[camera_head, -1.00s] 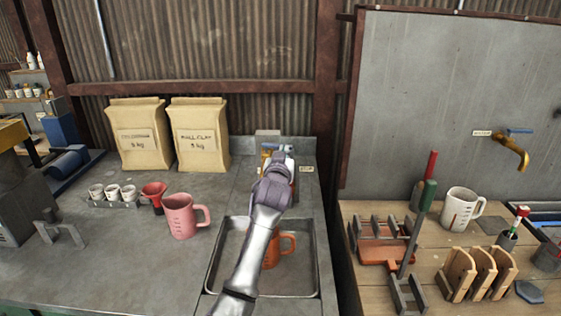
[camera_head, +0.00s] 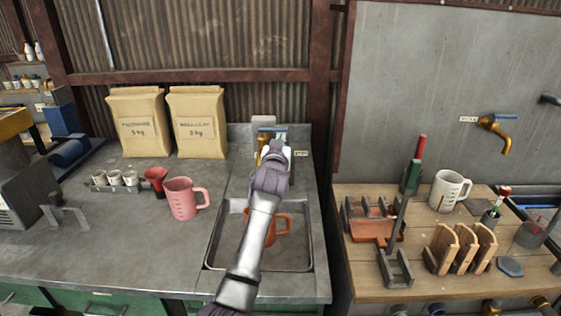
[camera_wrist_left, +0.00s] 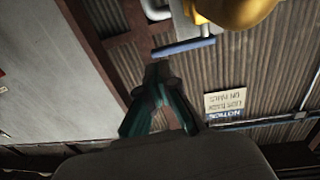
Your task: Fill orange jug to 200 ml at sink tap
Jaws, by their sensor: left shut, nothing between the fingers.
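The orange jug (camera_head: 281,224) stands in the sink basin (camera_head: 303,258), partly hidden behind my left arm in the head view. Its water level cannot be seen. My left gripper (camera_head: 272,140) is up at the sink tap (camera_head: 263,149) on the back wall, and the arm covers much of the tap. In the left wrist view my left gripper (camera_wrist_left: 158,70) is shut and empty, with its fingertips close to the blue tap lever (camera_wrist_left: 183,47). The yellow tap body (camera_wrist_left: 236,12) is above it. I cannot tell whether the fingertips touch the lever. My right gripper is not in view.
A pink jug (camera_head: 182,199) and small cups (camera_head: 114,178) stand on the counter left of the sink. Two paper bags (camera_head: 198,124) stand behind. A wooden bench (camera_head: 358,292) on the right holds a white jug (camera_head: 449,191) and racks, below another tap (camera_head: 497,130).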

